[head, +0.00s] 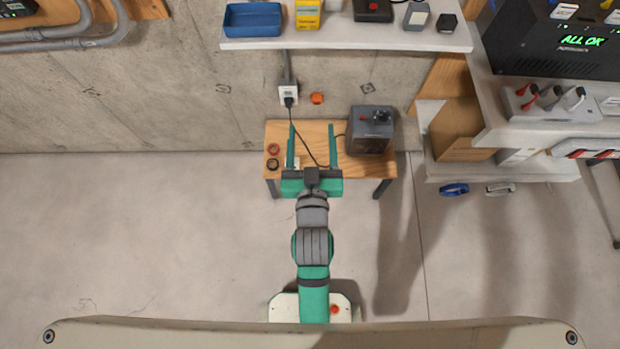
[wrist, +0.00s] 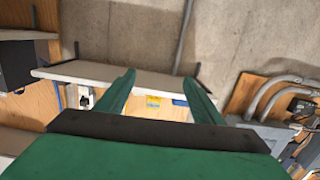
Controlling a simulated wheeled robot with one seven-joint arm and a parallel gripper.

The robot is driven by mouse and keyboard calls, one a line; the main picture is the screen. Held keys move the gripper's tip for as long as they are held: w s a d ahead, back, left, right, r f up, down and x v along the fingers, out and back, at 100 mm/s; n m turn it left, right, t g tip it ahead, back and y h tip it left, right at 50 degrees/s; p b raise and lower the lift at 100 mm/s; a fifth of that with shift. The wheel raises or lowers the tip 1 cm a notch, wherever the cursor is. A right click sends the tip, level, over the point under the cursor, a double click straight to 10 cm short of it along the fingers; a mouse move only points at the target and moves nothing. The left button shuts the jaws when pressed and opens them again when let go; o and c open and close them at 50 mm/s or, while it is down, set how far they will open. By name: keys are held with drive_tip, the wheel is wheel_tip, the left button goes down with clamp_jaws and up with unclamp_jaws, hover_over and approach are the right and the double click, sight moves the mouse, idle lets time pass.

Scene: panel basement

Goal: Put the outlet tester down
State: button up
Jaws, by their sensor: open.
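My gripper (head: 311,126) is open, its two long green fingers wide apart over a small wooden table (head: 350,170). Nothing shows held between them; the fingers also show in the wrist view (wrist: 162,84). I cannot tell for sure which thing is the outlet tester. A small orange thing (head: 317,98) is by the wall, right of a wall outlet (head: 288,94) with a black plug in it. A small pale thing on the table is partly hidden by the left finger.
A grey box-shaped device (head: 371,130) stands on the table's right side; two small rings (head: 273,150) lie at its left. A black cord runs from the outlet across the table. A shelf (head: 345,45) with a blue bin (head: 253,20) and a yellow box (head: 308,14) overhangs behind.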

drive_tip(key=s+f, duration=0.4)
drive_tip(key=s, duration=0.8)
drive_tip(key=s+f+g, duration=0.1)
drive_tip(key=s+f, duration=0.2)
drive_tip(key=s, duration=1)
drive_tip(key=shift+a+f+g, duration=0.15)
drive_tip(key=shift+f+g, duration=0.15)
drive_tip(key=shift+f, duration=0.1)
drive_tip(key=shift+a, duration=0.1)
drive_tip(key=shift+s, duration=0.15)
